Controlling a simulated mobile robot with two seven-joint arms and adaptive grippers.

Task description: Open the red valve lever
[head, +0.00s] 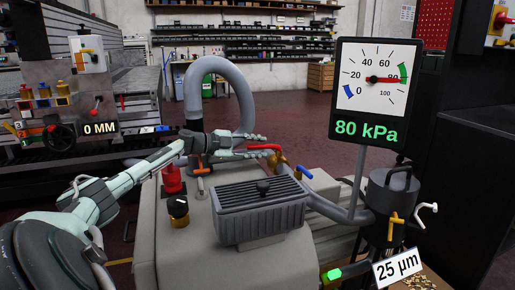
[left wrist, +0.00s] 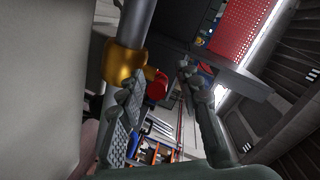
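The red valve lever (head: 264,147) sits on a brass valve (head: 279,160) behind the ribbed grey block, lying roughly level and pointing left. My left gripper (head: 266,146) is open, its two fingers reaching right, one above and one below the lever in the head view. In the left wrist view the red lever (left wrist: 156,86) shows end-on beside the brass valve body (left wrist: 122,64), between the spread fingers (left wrist: 160,95). I see no clear contact. My right gripper is not in view.
A gauge (head: 375,90) reads 80 kPa. A blue handle (head: 304,172) is just right of the valve. A grey hose (head: 216,66) arches behind.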

